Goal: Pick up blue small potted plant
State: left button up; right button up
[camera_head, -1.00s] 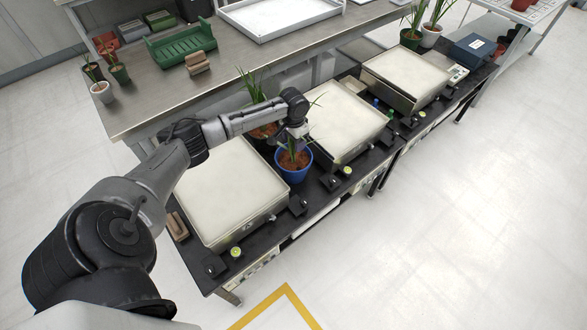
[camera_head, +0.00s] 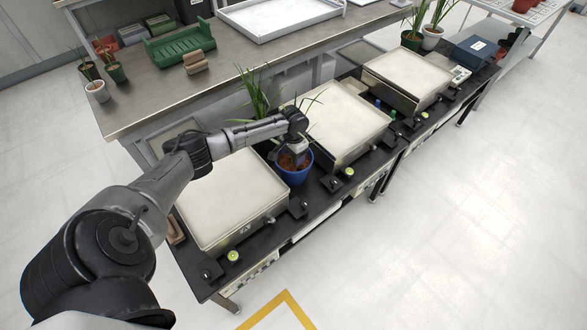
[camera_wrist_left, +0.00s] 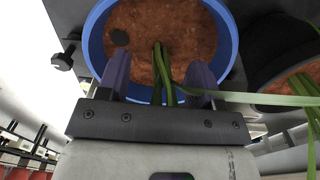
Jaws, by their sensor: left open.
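The blue small potted plant (camera_head: 295,175) stands on the black bench between two scales, with brown soil and thin green leaves. In the left wrist view the blue pot (camera_wrist_left: 93,45) fills the top middle. My left gripper (camera_head: 297,158) is right over the pot. In the left wrist view its two fingers (camera_wrist_left: 160,80) are apart, reaching over the near part of the pot, with the plant's green stems between them. I cannot tell whether the fingers touch the stems. My right gripper is not in view.
Pale-topped scales (camera_head: 229,196) and (camera_head: 342,118) stand on either side of the blue pot. Another potted plant (camera_head: 256,92) stands close behind it, partly hidden by my arm. Small black fittings (camera_head: 298,207) lie along the bench's front edge. The floor in front is clear.

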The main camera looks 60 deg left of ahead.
pick_arm(q)
jog(key=shift+r, duration=0.1)
grip_shut()
dwell(0.4)
jog(key=shift+r, duration=0.1)
dwell(0.8)
